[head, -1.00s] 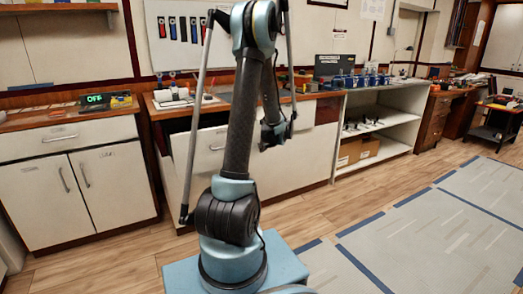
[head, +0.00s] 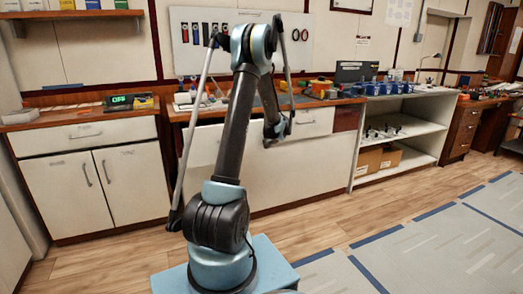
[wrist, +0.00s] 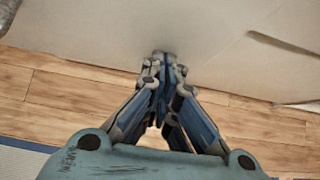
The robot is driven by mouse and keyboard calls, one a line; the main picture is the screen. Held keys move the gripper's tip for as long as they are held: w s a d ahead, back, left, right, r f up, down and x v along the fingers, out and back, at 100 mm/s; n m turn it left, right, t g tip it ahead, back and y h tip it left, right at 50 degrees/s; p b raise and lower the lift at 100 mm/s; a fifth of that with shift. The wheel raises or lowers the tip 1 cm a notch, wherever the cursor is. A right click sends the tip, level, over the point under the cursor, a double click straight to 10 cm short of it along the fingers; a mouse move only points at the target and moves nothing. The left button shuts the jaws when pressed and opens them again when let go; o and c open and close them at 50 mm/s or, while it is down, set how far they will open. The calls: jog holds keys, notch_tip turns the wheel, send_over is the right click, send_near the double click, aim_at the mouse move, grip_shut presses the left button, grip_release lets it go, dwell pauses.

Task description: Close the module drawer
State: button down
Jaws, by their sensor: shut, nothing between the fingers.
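The white bench (head: 285,175) stands behind my arm in the head view. A white drawer front (head: 205,150) at its left part seems to stand out from the bench; my arm hides much of it, so I cannot tell how far. Another drawer front (head: 312,122) with a handle shows at the right of the arm. My gripper (head: 273,138) hangs in front of the bench, small and dark there. In the wrist view my gripper (wrist: 163,60) has its fingertips together and empty, close to a pale panel (wrist: 100,35); I cannot tell whether they touch it.
A white cabinet (head: 90,190) with two doors stands at the left. An open shelf unit (head: 405,140) with cardboard boxes (head: 378,160) stands at the right. Tools and parts lie on the bench top. The wood floor (head: 330,222) and grey mat (head: 440,245) are clear.

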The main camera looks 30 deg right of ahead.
jog(key=w, duration=0.4)
jog(key=w+d, duration=0.1)
jog(key=w, duration=0.8)
jog(key=shift+w+d, duration=0.25)
jog(key=shift+w, duration=0.05)
jog(key=shift+w+r, duration=0.1)
jog(key=shift+w, duration=0.2)
jog(key=shift+w, duration=0.1)
jog(key=s, duration=0.4)
jog(key=shift+s+a, duration=0.35)
jog(key=shift+a, duration=0.05)
jog(key=v, duration=0.9)
jog(key=shift+s+r, duration=0.25)
